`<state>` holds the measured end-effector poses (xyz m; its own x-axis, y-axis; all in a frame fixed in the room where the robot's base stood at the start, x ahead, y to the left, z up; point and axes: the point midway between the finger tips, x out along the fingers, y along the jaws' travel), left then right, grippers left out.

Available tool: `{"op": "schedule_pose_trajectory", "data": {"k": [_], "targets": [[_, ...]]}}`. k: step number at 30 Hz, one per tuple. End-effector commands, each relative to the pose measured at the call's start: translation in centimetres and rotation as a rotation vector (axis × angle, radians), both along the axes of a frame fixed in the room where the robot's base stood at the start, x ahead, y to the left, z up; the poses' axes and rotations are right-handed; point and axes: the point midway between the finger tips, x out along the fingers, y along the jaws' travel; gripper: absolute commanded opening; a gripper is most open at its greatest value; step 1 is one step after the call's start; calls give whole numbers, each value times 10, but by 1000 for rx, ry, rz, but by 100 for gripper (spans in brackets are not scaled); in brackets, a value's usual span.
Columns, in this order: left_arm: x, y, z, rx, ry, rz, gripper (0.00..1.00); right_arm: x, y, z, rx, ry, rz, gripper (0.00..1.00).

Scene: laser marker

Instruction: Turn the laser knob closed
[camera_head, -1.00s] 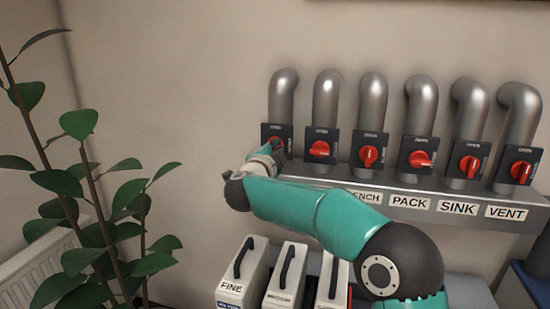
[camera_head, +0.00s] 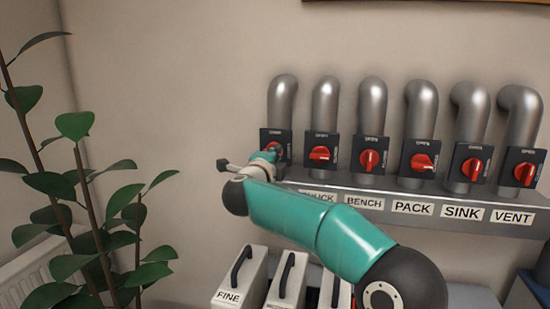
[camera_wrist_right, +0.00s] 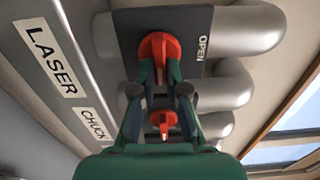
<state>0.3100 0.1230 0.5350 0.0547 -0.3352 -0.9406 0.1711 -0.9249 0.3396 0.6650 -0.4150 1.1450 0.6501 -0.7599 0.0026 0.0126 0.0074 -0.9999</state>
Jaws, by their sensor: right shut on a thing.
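The laser knob (camera_wrist_right: 158,46) is red, on a dark square plate (camera_wrist_right: 185,28) marked OPEN, beside the LASER label (camera_wrist_right: 45,60) in the right wrist view. In the head view, the laser knob (camera_head: 274,147) is the leftmost of the row and partly hidden by my right gripper (camera_head: 269,156). In the wrist view, my right gripper (camera_wrist_right: 160,74) has its fingers shut on the knob, one on each side. The knob's exact angle is hard to tell. My left gripper is out of view.
Several similar red knobs stand to the right on grey pipes; the nearest is the CHUCK knob (camera_head: 320,154). A labelled grey ledge (camera_head: 400,193) runs below them. White boxes with handles, one marked FINE (camera_head: 237,278), stand beneath my arm. A plant (camera_head: 85,190) is at left.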

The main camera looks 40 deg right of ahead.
Motion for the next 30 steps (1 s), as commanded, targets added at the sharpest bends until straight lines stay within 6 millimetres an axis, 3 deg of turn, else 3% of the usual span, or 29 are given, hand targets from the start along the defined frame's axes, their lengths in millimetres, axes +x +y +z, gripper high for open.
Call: {"op": "schedule_pose_trajectory", "data": {"k": [7, 8, 12, 23, 30], "targets": [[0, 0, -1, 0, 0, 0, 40, 1, 0, -6, 8, 9, -2, 0], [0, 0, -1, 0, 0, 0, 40, 1, 0, -7, 8, 9, -2, 17], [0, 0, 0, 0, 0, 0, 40, 0, 0, -5, 6, 7, -2, 38], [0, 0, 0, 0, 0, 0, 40, -2, 3, -2, 3, 4, 0, 38], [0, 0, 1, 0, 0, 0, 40, -22, 27, -2, 2, 3, 3, 38]]}}
